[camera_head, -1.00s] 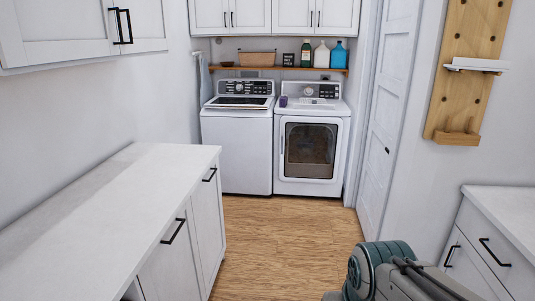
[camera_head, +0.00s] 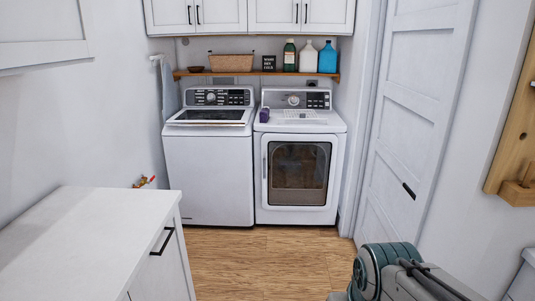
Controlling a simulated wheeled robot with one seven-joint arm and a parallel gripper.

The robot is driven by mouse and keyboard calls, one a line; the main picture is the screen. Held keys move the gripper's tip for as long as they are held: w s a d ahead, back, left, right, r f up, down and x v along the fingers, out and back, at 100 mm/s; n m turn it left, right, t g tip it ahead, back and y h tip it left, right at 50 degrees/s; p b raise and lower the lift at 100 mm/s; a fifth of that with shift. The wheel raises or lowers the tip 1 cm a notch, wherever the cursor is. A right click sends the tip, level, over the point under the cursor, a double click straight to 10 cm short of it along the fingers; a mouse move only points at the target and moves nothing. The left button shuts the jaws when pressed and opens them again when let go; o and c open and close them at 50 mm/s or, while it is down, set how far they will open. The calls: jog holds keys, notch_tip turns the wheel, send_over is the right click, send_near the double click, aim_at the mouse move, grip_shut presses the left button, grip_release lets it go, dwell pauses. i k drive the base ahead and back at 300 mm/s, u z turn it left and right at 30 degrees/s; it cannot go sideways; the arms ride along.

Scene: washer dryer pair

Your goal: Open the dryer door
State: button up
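The dryer (camera_head: 301,156) is the white front-loading machine on the right of the pair, against the back wall. Its door (camera_head: 298,173) has a dark glass window and looks closed. A vertical handle (camera_head: 264,168) shows at the door's left edge. My arm shows at the bottom right, well in front of the dryer and apart from it. My gripper is not in view.
A white top-loading washer (camera_head: 208,170) stands left of the dryer. A white counter (camera_head: 90,235) juts in at the lower left. A white panelled door (camera_head: 408,130) is on the right. The wooden floor (camera_head: 262,262) before the machines is clear.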

aim_at(299, 169)
jog(key=z, duration=0.05)
jog(key=i, duration=3.5)
jog(key=u, duration=0.05)
